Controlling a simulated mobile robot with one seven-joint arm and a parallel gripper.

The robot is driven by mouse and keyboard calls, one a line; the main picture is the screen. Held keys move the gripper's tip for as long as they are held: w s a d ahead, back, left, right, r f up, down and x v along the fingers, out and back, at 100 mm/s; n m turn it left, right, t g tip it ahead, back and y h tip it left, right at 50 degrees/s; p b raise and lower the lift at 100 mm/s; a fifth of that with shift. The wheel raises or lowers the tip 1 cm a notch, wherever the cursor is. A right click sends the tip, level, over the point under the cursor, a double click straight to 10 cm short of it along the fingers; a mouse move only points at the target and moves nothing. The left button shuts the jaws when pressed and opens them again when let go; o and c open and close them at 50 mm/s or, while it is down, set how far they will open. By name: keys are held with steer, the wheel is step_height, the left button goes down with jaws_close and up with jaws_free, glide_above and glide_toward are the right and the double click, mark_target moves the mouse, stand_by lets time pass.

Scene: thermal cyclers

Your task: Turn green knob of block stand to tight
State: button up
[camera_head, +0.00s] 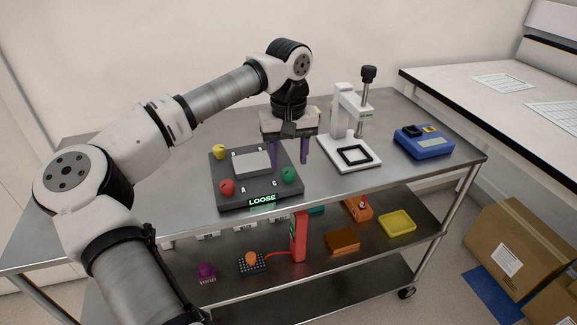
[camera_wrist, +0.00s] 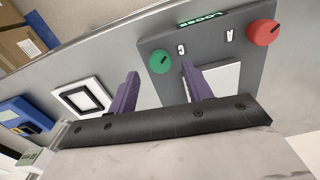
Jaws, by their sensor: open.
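The block stand (camera_head: 240,196) is a dark grey plate on the steel table, with a pale block (camera_head: 251,164) on top and a lit front label reading LOOSE (camera_head: 262,201). Its green knob (camera_head: 289,174) is at the front right corner. It also shows in the wrist view (camera_wrist: 160,61) with a dark pointer mark. A red knob (camera_head: 227,187) and a yellow knob (camera_head: 219,152) sit at the left corners. My gripper (camera_head: 289,160) points down with purple fingers spread apart, above and behind the green knob. In the wrist view the fingers (camera_wrist: 160,90) are empty, and the knob lies beyond their tips, untouched.
A white press stand (camera_head: 350,125) with a black-topped post stands right of the block stand. A blue device (camera_head: 424,142) is at the table's right. The lower shelf holds an orange block (camera_head: 342,241) and a yellow tray (camera_head: 397,223). Bare steel lies between press and blue device.

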mark_target(289, 170)
step_height(289, 170, up, 10)
steer(key=shift+r, duration=0.15)
stand_by(0.3)
